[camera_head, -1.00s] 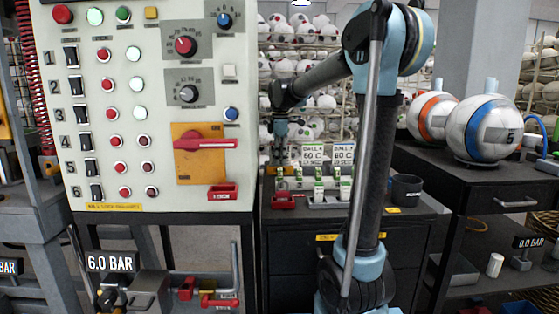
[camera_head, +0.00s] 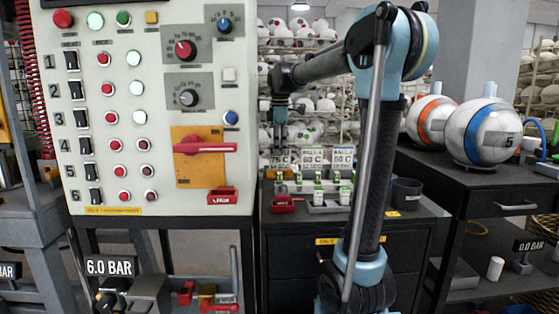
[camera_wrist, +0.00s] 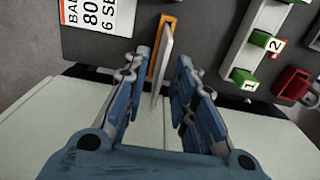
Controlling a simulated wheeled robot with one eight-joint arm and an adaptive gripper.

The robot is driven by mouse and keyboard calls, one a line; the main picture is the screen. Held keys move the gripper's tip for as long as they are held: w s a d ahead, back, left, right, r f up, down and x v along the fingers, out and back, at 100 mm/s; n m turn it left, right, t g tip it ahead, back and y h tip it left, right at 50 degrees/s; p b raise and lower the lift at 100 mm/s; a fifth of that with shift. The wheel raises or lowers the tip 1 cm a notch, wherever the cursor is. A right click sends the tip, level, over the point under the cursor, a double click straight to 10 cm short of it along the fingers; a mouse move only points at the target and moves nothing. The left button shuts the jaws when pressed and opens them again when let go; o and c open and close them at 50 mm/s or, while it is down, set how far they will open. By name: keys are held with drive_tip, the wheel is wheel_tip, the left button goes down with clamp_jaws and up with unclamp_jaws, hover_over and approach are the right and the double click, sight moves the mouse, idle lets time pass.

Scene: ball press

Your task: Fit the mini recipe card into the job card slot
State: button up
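A small white card marked 75 C (camera_head: 283,158) stands upright on the cabinet top, left of two cards marked 60 C. In the wrist view this mini card (camera_wrist: 163,50) shows nearly edge-on, at an orange slot holder (camera_wrist: 153,62). Its lower edge looks to be at the holder, but I cannot tell how deep it sits. My gripper (camera_head: 279,122) is above the card. In the wrist view its two blue fingers (camera_wrist: 168,65) stand apart on either side of the card, with visible gaps. The gripper looks open and empty.
The control panel (camera_head: 145,190) stands close on the left. Green and white numbered clips (camera_wrist: 264,42) and a red holder (camera_wrist: 292,84) lie to the right. A large printed card (camera_wrist: 98,15) lies upper left. A dark cup (camera_head: 405,192) stands on the cabinet's right.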

drive_tip(key=shift+r, duration=3.1)
drive_tip(key=shift+s, duration=0.1)
